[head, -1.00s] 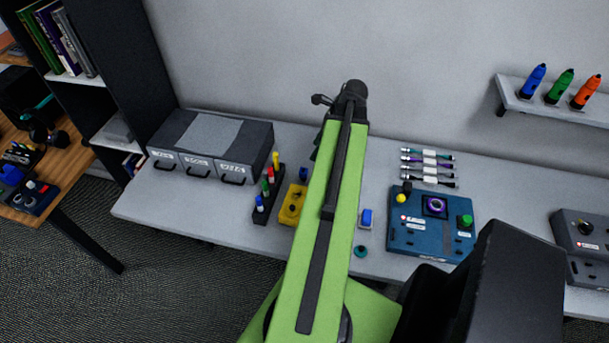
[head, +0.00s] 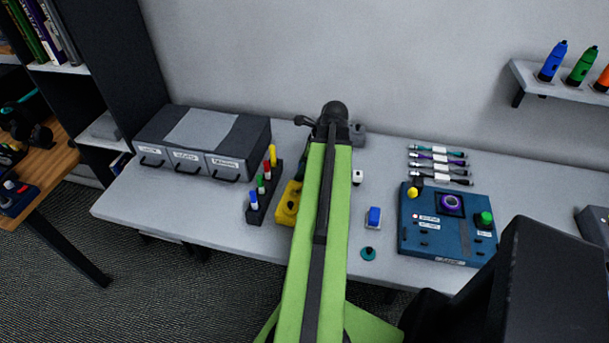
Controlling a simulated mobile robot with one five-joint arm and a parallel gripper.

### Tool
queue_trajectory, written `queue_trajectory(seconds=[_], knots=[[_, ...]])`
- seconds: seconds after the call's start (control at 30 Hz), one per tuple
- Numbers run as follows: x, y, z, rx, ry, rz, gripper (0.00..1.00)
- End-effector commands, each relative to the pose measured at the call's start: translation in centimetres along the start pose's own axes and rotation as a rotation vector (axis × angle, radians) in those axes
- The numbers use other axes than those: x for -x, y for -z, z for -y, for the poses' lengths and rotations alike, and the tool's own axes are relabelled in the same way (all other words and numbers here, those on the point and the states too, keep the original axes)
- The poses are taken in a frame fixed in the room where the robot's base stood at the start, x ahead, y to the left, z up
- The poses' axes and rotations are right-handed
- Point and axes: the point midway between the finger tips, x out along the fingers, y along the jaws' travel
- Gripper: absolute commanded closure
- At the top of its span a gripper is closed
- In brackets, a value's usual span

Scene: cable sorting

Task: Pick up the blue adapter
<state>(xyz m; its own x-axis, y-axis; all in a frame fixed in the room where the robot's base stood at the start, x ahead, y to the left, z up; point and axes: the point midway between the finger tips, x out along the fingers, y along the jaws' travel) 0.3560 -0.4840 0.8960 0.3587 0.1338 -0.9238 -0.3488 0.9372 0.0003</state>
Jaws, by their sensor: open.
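A small blue block on a white base (head: 374,217) lies on the table just right of my green arm. A blue-topped peg (head: 253,200) stands at the near end of a dark rack. I cannot tell for sure which of these is the blue adapter. My arm reaches forward over the table, and its dark far joint (head: 335,112) is near the wall.
A grey drawer unit (head: 203,145) stands at the left. A yellow device (head: 288,204) is partly behind my arm. A blue panel box (head: 428,234), several cables (head: 437,165), a small white item (head: 357,177) and a teal button (head: 368,254) are to the right.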

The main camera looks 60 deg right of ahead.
Motion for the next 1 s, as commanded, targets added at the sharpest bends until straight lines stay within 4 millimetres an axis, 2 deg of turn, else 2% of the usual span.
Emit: queue_trajectory(seconds=[0.17, 0.57, 1.0], knots=[[0.07, -0.09, 0.0, 0.0, 0.0, 0.0, 0.47], [0.06, -0.12, -0.01, 0.001, 0.0, 0.0, 0.98], [0.57, -0.35, -0.02, 0.001, 0.0, 0.0, 1.0]])
